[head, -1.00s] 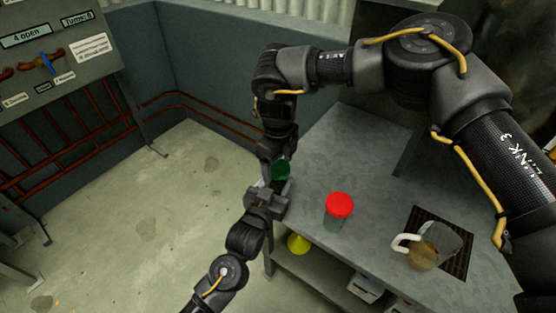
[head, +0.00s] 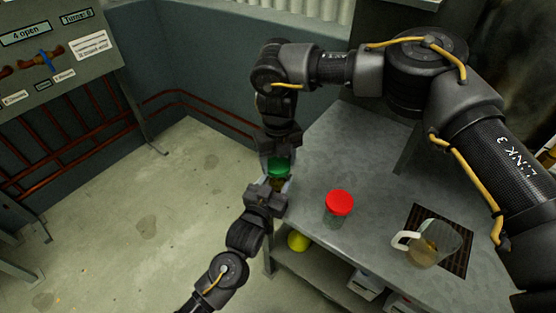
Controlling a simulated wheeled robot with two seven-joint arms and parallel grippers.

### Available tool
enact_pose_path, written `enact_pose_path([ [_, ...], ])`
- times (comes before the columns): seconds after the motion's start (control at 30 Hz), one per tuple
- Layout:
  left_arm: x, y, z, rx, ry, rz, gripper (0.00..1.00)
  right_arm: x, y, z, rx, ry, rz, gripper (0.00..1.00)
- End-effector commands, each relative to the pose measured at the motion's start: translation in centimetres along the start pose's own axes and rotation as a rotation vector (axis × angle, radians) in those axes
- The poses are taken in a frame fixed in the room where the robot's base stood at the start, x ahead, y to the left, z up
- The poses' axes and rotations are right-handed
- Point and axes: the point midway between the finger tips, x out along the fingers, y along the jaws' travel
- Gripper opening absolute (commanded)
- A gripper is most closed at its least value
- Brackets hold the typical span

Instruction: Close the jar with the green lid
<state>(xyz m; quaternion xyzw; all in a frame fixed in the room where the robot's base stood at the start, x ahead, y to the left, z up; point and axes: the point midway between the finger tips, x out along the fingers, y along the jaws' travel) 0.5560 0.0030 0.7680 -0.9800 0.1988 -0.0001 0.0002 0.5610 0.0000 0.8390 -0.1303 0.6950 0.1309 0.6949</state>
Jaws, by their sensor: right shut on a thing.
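The jar with the green lid (head: 279,167) stands at the table's left edge. The green lid is on top of its mouth; whether it is screwed down I cannot tell. Only a small part of the jar body (head: 278,184) shows under the lid. My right gripper (head: 278,160) comes down from above and is shut on the green lid. My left gripper (head: 276,187) reaches in from below, with its fingers beside the jar body. Its fingers are small and partly hidden, so I cannot tell whether they grip the jar.
A jar with a red lid (head: 340,203) stands to the right on the grey table (head: 345,160). A glass pitcher (head: 432,243) stands on a dark grate (head: 458,262) further right. A yellow object (head: 298,241) lies on the lower shelf. A panel with signs (head: 50,55) stands at the left.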

Motion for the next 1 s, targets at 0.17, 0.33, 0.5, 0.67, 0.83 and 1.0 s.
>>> enact_pose_path([
  [0.17,0.0,0.1,0.1,0.001,-0.001,0.001,0.0,0.0,0.1,0.0,-0.004,0.0,0.002,0.3],
  [0.33,0.0,0.1,0.1,0.0,-0.001,0.001,0.0,0.0,0.1,0.0,-0.005,0.0,0.001,0.79],
  [0.5,0.0,0.1,0.1,0.0,-0.001,0.001,0.0,0.0,0.0,0.0,-0.005,0.0,0.001,0.79],
  [0.67,0.0,0.1,0.1,0.0,-0.001,0.001,0.0,-0.2,0.0,0.0,-0.005,-0.001,0.0,0.79],
  [0.83,0.0,0.1,0.0,0.0,-0.001,0.001,0.0,-1.8,0.0,0.0,-0.005,-0.001,0.0,0.79],
  [1.0,0.0,0.0,0.1,0.0,-0.001,0.001,0.0,-3.9,0.0,0.0,-0.005,-0.001,0.0,0.79],
])
